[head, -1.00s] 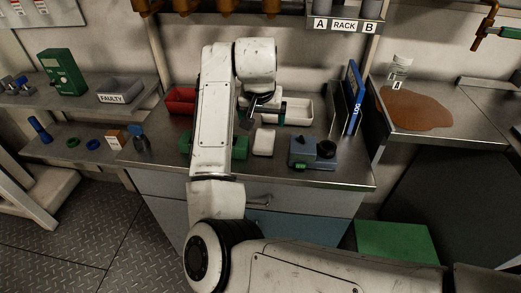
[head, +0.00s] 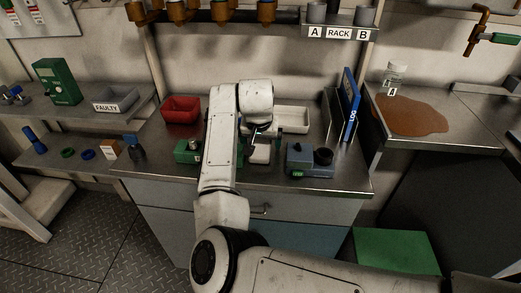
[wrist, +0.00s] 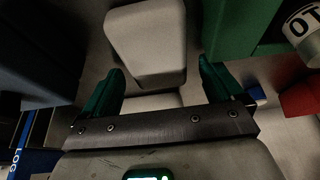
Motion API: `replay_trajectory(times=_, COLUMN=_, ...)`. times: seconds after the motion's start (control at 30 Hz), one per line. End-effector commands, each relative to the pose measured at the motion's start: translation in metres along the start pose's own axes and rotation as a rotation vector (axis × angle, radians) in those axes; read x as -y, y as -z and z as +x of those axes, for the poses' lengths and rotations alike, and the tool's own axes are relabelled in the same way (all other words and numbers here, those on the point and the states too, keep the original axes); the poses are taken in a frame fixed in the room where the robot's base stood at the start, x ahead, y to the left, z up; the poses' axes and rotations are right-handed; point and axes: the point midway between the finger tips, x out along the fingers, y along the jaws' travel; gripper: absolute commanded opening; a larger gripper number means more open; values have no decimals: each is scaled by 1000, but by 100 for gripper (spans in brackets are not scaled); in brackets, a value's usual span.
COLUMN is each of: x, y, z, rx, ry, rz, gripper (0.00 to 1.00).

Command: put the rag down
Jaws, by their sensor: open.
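A pale, rounded, flat piece (head: 260,154), which looks like the rag, lies on the steel counter (head: 345,180). In the wrist view the pale piece (wrist: 147,42) lies just beyond the fingertips, apart from them. My gripper (wrist: 160,88) is open, its green fingers spread with nothing held between them. In the head view my gripper (head: 262,132) is low over the counter, just behind the pale piece, and my arm partly hides it.
A green box (head: 187,151) and a red bin (head: 181,110) are left; a blue-grey device (head: 310,160) is right. A brown spill (head: 410,115) covers part of the right bench.

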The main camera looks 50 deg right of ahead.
Motion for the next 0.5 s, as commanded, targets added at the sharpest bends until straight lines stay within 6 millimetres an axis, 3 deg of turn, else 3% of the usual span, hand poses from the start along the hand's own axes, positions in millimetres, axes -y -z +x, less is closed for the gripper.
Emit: replay_trajectory(times=0.5, x=0, y=-1, z=3, rx=-1, ry=-1, rz=0, gripper=94)
